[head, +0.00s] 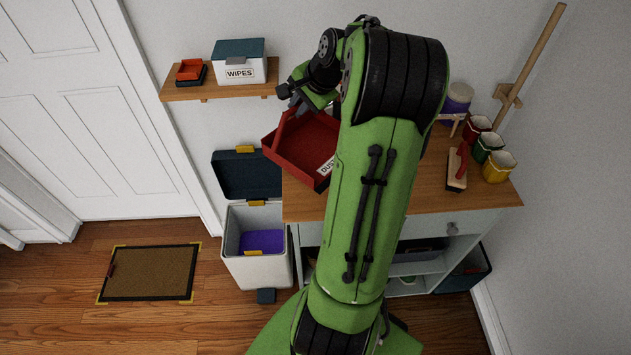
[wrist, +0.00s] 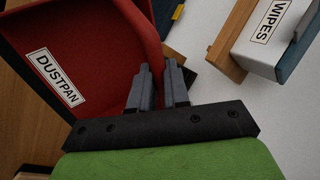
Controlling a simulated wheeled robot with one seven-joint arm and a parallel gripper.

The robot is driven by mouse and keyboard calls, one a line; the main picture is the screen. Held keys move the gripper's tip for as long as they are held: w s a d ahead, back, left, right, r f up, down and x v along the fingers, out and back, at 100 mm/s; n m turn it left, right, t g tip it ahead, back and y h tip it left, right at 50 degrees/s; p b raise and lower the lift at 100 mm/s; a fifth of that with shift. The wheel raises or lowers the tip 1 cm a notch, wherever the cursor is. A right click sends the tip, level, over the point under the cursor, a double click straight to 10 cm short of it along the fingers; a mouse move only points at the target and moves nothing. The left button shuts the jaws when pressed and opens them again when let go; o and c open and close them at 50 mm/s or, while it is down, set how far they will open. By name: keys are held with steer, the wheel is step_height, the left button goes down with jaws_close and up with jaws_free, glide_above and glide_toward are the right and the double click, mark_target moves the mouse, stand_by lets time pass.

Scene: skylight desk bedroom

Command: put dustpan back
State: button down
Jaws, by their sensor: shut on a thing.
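The red dustpan (head: 305,148) is a shallow tray with a dark edge and a white label, over the left end of the wooden cabinet top (head: 300,205). The label reads DUSTPAN on the dustpan in the wrist view (wrist: 95,45). My gripper (head: 296,104) is shut on the dustpan at its far left side; its two grey fingers (wrist: 160,85) show close together in the wrist view. My arm hides the dustpan's right part in the head view. I cannot tell whether it touches the cabinet top.
A wall shelf (head: 215,91) holds a WIPES box (head: 240,66) and a small red and black item (head: 190,71). A bin (head: 255,262) stands open below. A brush (head: 457,168) and several coloured cups (head: 498,166) occupy the cabinet's right. A mat (head: 150,272) lies on the floor.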

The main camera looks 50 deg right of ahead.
mark_target(298, 140)
step_height(298, 140, down, 10)
steer(key=b, duration=0.3)
steer(key=shift+w+d, duration=0.15)
steer(key=shift+f, duration=0.15)
steer(key=c, duration=1.1)
jaws_free()
